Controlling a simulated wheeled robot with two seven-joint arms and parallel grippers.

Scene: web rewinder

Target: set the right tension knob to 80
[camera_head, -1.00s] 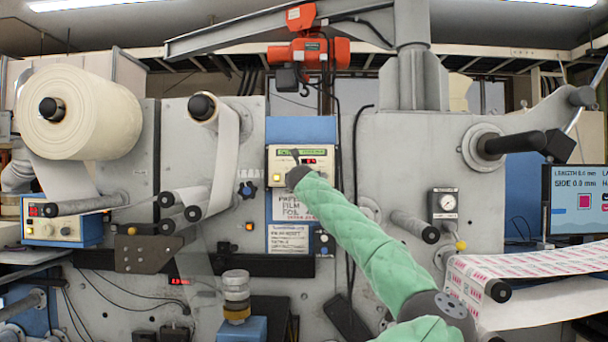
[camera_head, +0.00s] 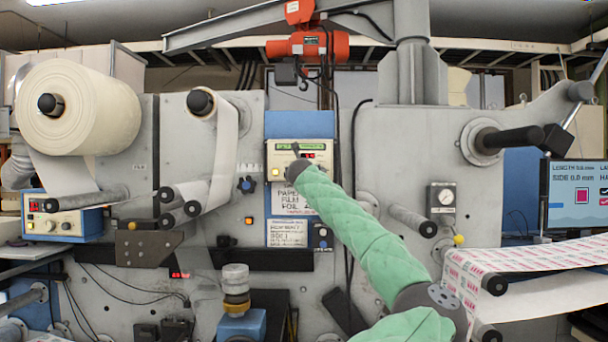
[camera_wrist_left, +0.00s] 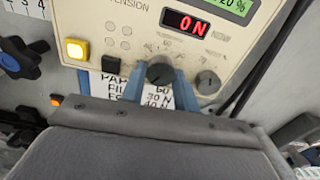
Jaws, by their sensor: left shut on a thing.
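The right tension panel (camera_head: 318,158) is a cream box at mid-machine; it fills the top of the left wrist view (camera_wrist_left: 120,20). Its red display (camera_wrist_left: 190,23) seems to read 0 N. A green display (camera_wrist_left: 232,8), cut off by the frame, ends in 20%. My left gripper (camera_wrist_left: 159,80), at the end of the green-sleeved arm, is shut on the dark grey knob (camera_wrist_left: 159,70) below the red display, one blue finger on each side. In the head view my wrist hides the knob. My right gripper is not in view.
A smaller knob (camera_wrist_left: 207,82) sits close right of the held one. A lit yellow button (camera_wrist_left: 76,49) and a black button (camera_wrist_left: 110,64) are to the left. A similar panel (camera_head: 58,222) stands at far left. A black cable (camera_head: 352,200) hangs right of the panel.

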